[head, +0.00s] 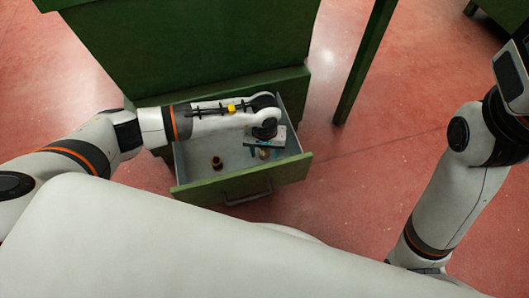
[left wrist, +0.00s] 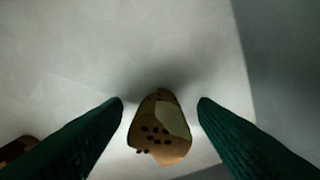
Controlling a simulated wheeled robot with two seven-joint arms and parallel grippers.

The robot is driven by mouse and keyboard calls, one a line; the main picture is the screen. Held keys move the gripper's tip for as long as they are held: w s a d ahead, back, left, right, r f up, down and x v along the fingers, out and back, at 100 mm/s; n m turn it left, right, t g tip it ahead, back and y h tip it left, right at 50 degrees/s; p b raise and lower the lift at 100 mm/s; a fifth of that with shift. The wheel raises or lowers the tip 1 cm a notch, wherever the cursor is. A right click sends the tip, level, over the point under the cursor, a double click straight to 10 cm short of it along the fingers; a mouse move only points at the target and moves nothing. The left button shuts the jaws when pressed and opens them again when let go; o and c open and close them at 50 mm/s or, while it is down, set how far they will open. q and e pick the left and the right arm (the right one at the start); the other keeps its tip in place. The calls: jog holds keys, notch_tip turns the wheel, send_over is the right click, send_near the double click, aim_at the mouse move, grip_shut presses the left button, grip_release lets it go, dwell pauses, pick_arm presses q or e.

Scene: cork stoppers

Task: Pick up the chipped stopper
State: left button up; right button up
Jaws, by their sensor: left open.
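A brown cork stopper (left wrist: 150,125) with a pale, flat patch on one side and dark specks lies in the open drawer. It also shows small in the head view (head: 264,154), under my left gripper. The pale patch looks like a chip. My left gripper (left wrist: 161,102) is open, with one green finger on each side of this stopper and a gap on both sides. In the head view my left gripper (head: 264,151) points down into the drawer. Of my right gripper only the grey body (head: 511,80) shows at the right edge; its fingers are not visible.
A second, darker stopper (head: 217,162) stands left in the drawer; a brown object, perhaps the same one, is cut off at the left wrist view's lower left (left wrist: 17,149). The drawer's green front (head: 215,189) and low walls surround the stoppers. The green cabinet (head: 200,45) rises behind.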

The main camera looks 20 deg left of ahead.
pick_arm(q)
jog(key=c, duration=1)
